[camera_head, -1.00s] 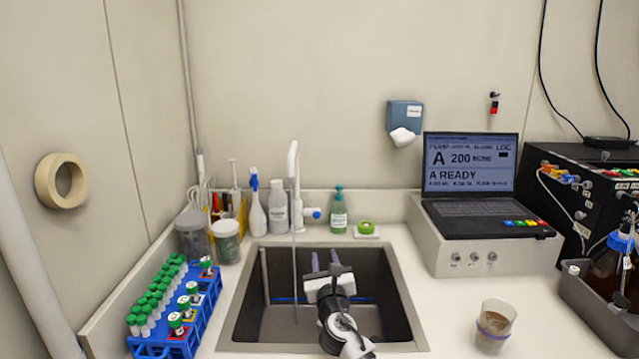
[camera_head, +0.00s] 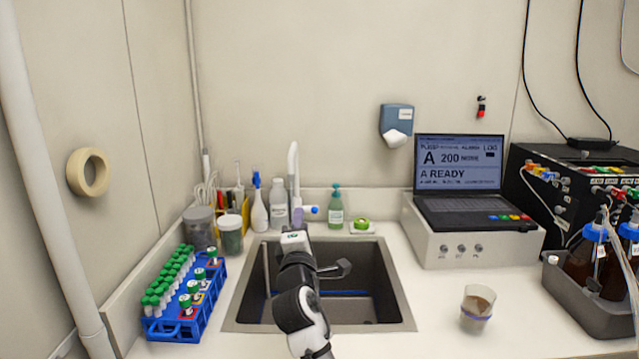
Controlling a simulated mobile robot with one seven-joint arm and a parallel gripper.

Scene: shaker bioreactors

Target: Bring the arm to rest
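My arm reaches up from the bottom middle over the sink (camera_head: 375,318). My gripper (camera_head: 299,217) is at its far end, above the sink's back left part and in front of the faucet (camera_head: 293,165). A white and dark hand body shows, with a greyish finger tip pointing away toward the back wall. The fingers overlap in this view, so their gap is hidden. I see no object held in it.
A blue rack of green-capped tubes (camera_head: 208,315) stands left of the sink. Bottles, including a green soap bottle (camera_head: 336,210), line the back. A beaker (camera_head: 476,308) and a laptop (camera_head: 460,178) on a white box stand to the right.

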